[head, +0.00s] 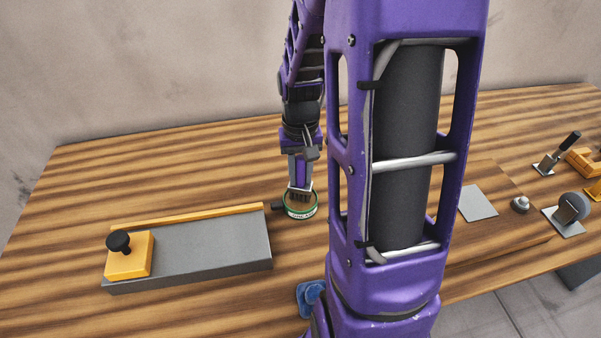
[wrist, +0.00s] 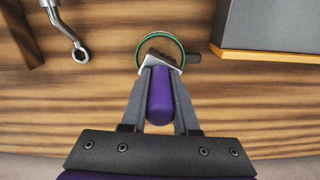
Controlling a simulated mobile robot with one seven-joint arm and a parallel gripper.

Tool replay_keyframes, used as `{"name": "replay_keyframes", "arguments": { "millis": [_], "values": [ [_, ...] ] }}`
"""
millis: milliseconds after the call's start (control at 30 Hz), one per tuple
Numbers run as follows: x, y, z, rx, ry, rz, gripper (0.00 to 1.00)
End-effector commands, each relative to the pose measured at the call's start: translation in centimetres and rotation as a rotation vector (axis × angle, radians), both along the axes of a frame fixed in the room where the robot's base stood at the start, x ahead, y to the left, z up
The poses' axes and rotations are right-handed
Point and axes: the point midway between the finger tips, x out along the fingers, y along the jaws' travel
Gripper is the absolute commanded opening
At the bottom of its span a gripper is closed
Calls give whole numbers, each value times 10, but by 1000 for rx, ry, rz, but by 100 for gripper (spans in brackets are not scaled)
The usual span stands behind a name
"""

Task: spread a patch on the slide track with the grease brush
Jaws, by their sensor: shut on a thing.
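The slide track (head: 215,250) is a long grey block with a yellow strip along its far side; part of it also shows in the wrist view (wrist: 270,25). A yellow carriage (head: 128,258) with a black knob sits on its left end. A round green-rimmed tin (head: 301,210) stands off the track's right end; it also shows in the wrist view (wrist: 140,43). My gripper (head: 299,188) points down over the tin, its fingers shut on what seems to be the grease brush (wrist: 161,56). Dark bristle-like tips show inside the rim.
A dark stub (head: 277,206) lies between tin and track. A blue cloth-like item (head: 309,297) lies nearer, partly behind my arm. A metal wrench (wrist: 70,38) lies left of the tin in the wrist view. A grey plate (head: 478,204) and several tools occupy the right side.

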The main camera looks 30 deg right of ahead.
Motion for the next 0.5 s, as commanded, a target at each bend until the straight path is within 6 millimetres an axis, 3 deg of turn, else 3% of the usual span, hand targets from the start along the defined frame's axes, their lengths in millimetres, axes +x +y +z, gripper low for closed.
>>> {"name": "replay_keyframes", "arguments": {
  "millis": [500],
  "values": [
    [0, 0, -7, 0, 0, 0, 0]
  ]
}}
